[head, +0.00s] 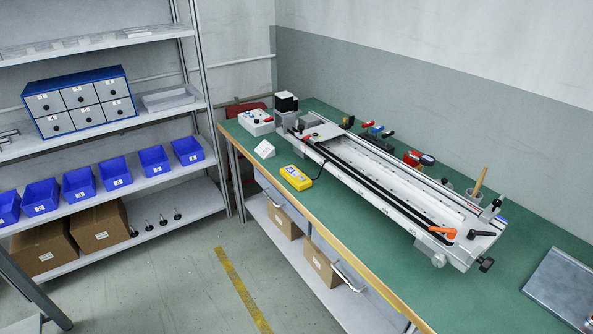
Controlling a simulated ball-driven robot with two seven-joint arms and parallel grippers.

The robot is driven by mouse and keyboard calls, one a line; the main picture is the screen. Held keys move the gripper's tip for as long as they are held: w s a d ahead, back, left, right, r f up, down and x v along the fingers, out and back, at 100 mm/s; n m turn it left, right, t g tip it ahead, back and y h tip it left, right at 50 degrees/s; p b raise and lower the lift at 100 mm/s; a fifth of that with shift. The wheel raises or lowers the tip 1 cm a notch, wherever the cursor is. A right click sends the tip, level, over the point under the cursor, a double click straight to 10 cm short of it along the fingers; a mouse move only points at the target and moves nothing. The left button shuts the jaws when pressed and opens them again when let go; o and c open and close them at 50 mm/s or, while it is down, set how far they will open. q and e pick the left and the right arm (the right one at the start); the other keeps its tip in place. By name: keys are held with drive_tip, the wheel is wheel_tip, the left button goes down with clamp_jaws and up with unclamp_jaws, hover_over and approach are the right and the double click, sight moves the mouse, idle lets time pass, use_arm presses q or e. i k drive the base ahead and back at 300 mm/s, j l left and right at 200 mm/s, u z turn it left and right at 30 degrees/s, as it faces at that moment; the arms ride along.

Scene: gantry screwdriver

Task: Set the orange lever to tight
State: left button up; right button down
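The orange lever (443,231) sits on the near right end of the long gantry machine (348,181) on the green workbench. Its handle points to the left in the picture, and no label for its setting can be read. A black lever (480,234) is just to its right, and a black knob (486,264) is on the machine's end. Neither of my grippers shows in the head view.
A yellow handheld box (295,177) lies on the green bench (400,277) near its front edge. A grey metal plate (562,286) lies at the right. Shelves with blue bins (115,173) and cardboard boxes stand at the left. The floor (190,275) before the bench is clear.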

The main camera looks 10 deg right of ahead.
sight(451, 232)
drive_tip(key=z, duration=1.45)
